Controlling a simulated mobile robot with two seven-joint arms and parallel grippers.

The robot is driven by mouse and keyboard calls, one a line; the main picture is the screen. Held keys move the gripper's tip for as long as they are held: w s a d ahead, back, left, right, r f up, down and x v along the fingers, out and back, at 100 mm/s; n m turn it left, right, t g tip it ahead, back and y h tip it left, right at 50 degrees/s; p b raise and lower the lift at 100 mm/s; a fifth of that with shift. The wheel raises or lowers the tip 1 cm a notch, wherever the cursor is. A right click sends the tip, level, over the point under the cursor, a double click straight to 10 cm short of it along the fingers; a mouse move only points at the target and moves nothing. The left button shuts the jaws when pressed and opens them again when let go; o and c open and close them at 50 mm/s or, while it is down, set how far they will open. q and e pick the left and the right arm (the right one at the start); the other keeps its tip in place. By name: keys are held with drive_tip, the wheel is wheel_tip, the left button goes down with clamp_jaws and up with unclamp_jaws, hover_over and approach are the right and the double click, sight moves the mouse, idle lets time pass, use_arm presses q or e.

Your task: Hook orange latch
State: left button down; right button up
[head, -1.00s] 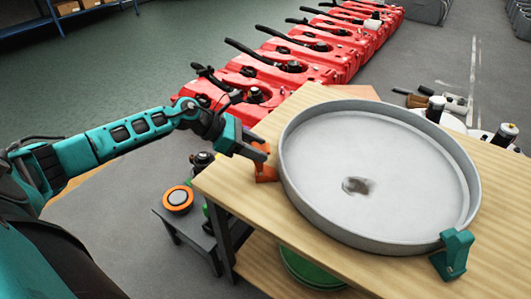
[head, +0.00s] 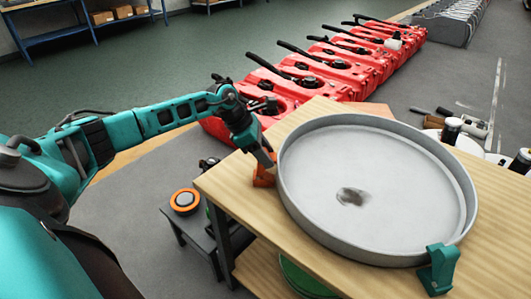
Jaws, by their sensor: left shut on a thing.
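The orange latch (head: 263,177) stands on the wooden table at the left rim of a large round grey tank lid or pan (head: 370,185). My left gripper (head: 267,160) comes down on the latch from above and behind, with its fingers shut at the latch's upper part. The fingers partly hide the latch, and I cannot tell whether it is hooked over the rim. A teal latch (head: 439,268) sits at the pan's near right rim. My right gripper does not show.
The wooden table (head: 490,240) bears the pan. Red scrubber tanks (head: 330,75) line up behind. Bottles and tools lie at the right.

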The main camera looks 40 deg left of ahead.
use_arm(q)
drive_tip(key=shift+w+d+g+y+p, duration=0.3)
drive_tip(key=shift+w+d+g+y, duration=0.1)
drive_tip(key=shift+d+y, duration=0.1)
drive_tip(key=shift+w+d+f+g+y+p, duration=0.25)
drive_tip(key=shift+d+f+g+y+p, duration=0.15)
drive_tip(key=shift+g+y, duration=0.25)
drive_tip(key=c, duration=0.6)
unclamp_jaws()
drive_tip(key=shift+f, duration=0.1)
drive_tip(key=shift+c, duration=0.2)
drive_tip(key=v, duration=1.3)
drive_tip(key=shift+s+d, duration=0.1)
